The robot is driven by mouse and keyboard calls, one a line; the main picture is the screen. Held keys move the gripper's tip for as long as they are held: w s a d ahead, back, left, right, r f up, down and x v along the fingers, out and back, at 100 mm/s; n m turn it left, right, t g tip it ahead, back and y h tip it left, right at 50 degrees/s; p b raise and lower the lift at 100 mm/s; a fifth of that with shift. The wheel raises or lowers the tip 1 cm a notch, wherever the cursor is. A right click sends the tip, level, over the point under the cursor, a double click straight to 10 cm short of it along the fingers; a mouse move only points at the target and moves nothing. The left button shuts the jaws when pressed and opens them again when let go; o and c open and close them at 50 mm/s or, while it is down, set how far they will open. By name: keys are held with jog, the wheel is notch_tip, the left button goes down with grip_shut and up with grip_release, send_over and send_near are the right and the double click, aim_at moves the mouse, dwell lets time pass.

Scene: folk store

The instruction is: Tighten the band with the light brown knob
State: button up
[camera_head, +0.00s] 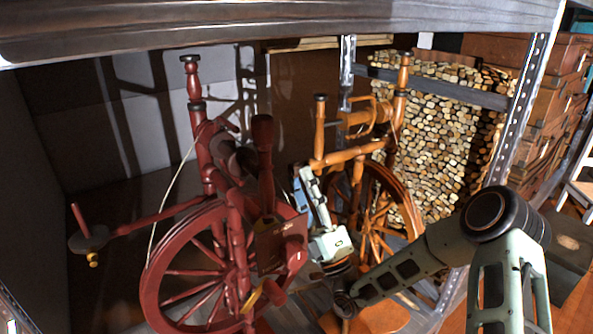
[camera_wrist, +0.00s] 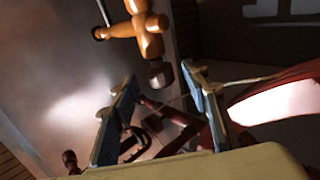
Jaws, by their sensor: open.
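A red spinning wheel with a big spoked wheel (camera_head: 190,278) stands at the left on the shelf. A pale cord (camera_head: 163,200) bows out from it and looks slack. A small yellowish-brown knob (camera_head: 93,260) hangs under the round end at far left; another yellowish-brown piece (camera_head: 250,299) sits by the hub. I cannot tell which is the task's knob. My gripper (camera_head: 304,183) is open and empty, pointing up between the red wheel and an orange-brown spinning wheel (camera_head: 376,215). In the wrist view, the open fingers (camera_wrist: 160,95) have orange-brown turned wood (camera_wrist: 143,28) beyond them.
A dark red post (camera_head: 262,145) stands just left of my gripper. The shelf's metal upright (camera_head: 505,150) and top beam (camera_head: 280,25) frame the space. Stacked logs (camera_head: 440,140) and brown boxes (camera_head: 545,110) are behind at right. A grey wall closes the left side.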

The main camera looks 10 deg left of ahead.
jog(key=v, duration=0.8)
jog(key=shift+s+d+f, duration=0.1)
jog(key=shift+s, duration=0.05)
